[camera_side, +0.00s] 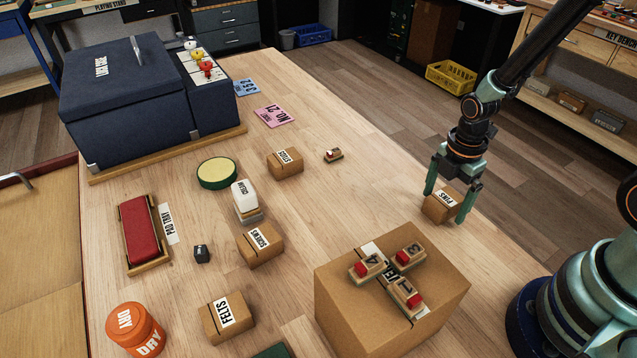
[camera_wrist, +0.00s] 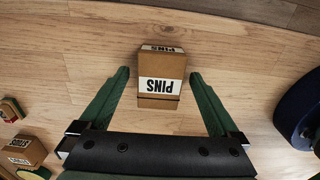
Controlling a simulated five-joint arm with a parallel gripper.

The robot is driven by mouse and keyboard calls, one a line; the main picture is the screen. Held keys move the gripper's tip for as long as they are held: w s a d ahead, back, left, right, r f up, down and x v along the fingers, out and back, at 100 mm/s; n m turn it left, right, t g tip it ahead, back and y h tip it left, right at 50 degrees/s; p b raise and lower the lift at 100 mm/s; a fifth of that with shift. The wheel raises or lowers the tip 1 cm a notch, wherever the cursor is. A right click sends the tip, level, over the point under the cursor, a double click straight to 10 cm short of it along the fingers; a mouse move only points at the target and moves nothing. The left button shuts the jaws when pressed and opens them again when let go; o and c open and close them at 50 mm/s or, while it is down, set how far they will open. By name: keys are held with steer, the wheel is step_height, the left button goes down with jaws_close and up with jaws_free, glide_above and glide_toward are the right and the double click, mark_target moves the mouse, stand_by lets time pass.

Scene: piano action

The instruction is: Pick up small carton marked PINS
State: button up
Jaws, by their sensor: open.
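The small PINS carton (camera_side: 439,207) is a brown cardboard box with a white label, standing on the wooden bench near its right edge in the side view. In the wrist view the PINS carton (camera_wrist: 162,76) lies between and slightly beyond my fingertips, its label upside down. My gripper (camera_side: 451,203) points down over the carton with one green finger on either side of it. In the wrist view my gripper (camera_wrist: 159,77) is open, with a gap between each finger and the carton. No contact shows.
A large carton (camera_side: 345,295) carrying several small red-marked blocks stands in front. Cartons marked STUDS (camera_side: 285,163), SCREWS (camera_side: 261,244) and FELTS (camera_side: 223,318) stand further left. A small red-topped block (camera_side: 333,155) lies behind. Bare bench surrounds the PINS carton.

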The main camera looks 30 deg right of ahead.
steer(key=shift+f, duration=0.2)
steer(key=c, duration=1.4)
steer(key=shift+c, duration=0.3)
steer(key=shift+r, duration=0.2)
